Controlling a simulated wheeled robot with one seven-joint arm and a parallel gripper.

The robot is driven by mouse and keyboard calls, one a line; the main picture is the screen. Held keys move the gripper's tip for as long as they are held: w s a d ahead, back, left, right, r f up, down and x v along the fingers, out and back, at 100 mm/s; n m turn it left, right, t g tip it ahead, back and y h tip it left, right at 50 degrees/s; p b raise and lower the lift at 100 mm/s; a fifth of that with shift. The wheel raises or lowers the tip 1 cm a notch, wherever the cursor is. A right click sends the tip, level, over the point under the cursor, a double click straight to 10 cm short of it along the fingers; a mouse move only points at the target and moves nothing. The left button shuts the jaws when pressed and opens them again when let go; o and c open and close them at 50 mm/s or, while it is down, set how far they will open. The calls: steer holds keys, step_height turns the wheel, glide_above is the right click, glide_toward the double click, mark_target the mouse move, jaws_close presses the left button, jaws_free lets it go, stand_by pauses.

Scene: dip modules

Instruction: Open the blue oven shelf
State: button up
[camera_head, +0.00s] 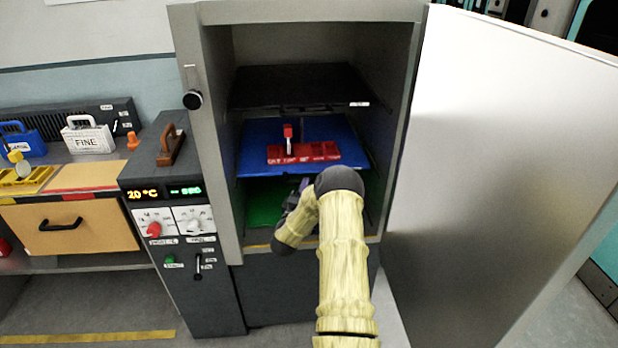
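The blue oven shelf (258,150) sits at mid height inside the oven, between a black shelf (300,86) above and a green shelf (265,203) below. A red block-like piece (318,153) with a small upright red and white part lies on the blue shelf near its front. My gripper (294,200) is at the oven opening, below the front edge of the blue shelf and in front of the green one. My wrist and arm hide most of it, so its fingers and any contact with the shelf cannot be made out.
The oven door (490,160) stands wide open on the right. The oven's control panel (172,225) is on the left. Beyond it a bench holds a white case (87,137), a blue case (25,140) and a drawer front (70,228).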

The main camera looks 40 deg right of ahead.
steer(key=x, duration=0.5)
steer(key=shift+w+d, duration=0.2)
steer(key=shift+d, duration=0.05)
jaws_close()
